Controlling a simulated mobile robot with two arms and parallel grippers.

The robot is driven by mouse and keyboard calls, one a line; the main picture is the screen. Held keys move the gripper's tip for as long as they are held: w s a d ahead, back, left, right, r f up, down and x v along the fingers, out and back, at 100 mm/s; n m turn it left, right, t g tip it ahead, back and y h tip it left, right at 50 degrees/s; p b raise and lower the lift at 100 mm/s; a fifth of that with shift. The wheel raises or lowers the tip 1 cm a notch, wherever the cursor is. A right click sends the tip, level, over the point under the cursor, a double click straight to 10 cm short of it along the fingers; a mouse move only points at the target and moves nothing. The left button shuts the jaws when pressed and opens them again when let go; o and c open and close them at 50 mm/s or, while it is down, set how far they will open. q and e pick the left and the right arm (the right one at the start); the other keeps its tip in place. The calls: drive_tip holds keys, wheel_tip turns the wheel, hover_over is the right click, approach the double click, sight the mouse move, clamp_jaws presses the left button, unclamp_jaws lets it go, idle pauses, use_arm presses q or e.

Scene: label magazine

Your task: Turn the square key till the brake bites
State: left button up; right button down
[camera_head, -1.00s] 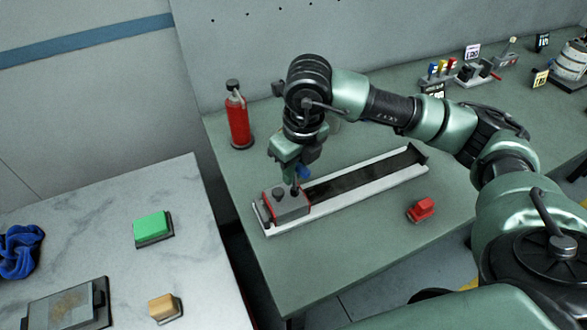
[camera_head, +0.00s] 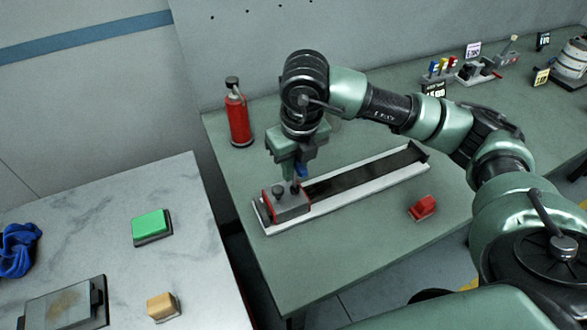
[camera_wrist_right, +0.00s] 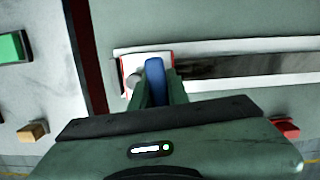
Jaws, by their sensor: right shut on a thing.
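A grey block with red edges (camera_head: 291,207) sits at the left end of a long pale channel (camera_head: 345,203) with a dark bed. A dark round knob (camera_head: 279,191) stands on the block; it also shows in the wrist view (camera_wrist_right: 133,79). My right gripper (camera_head: 296,176) points down over the block, shut on the blue-handled key (camera_wrist_right: 155,82). In the head view a bit of the blue handle (camera_head: 302,171) shows beside the fingers. A dark shaft runs down from it to the block. Its square end is hidden. My left gripper is out of view.
A red extinguisher-like bottle (camera_head: 238,118) stands behind the channel. A small red block (camera_head: 423,207) lies in front of it. The marble table at left holds a green pad (camera_head: 152,226) and a wooden block (camera_head: 164,306). A gap separates the tables.

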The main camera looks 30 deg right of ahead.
drive_tip(key=shift+m, duration=0.3)
drive_tip(key=shift+m+b, duration=0.35)
drive_tip(key=shift+m, duration=1.05)
drive_tip(key=shift+h, duration=0.3)
drive_tip(key=shift+f+m, duration=0.1)
drive_tip(key=shift+m, duration=0.5)
drive_tip(key=shift+d+m, duration=0.1)
drive_tip(key=shift+m, duration=0.8)
drive_tip(key=shift+s, duration=0.1)
drive_tip(key=m, duration=0.3)
drive_tip(key=shift+g+h+b, duration=0.3)
drive_tip(key=shift+g, duration=0.1)
drive_tip(key=c, duration=1.3)
unclamp_jaws()
drive_tip(key=shift+f, duration=0.1)
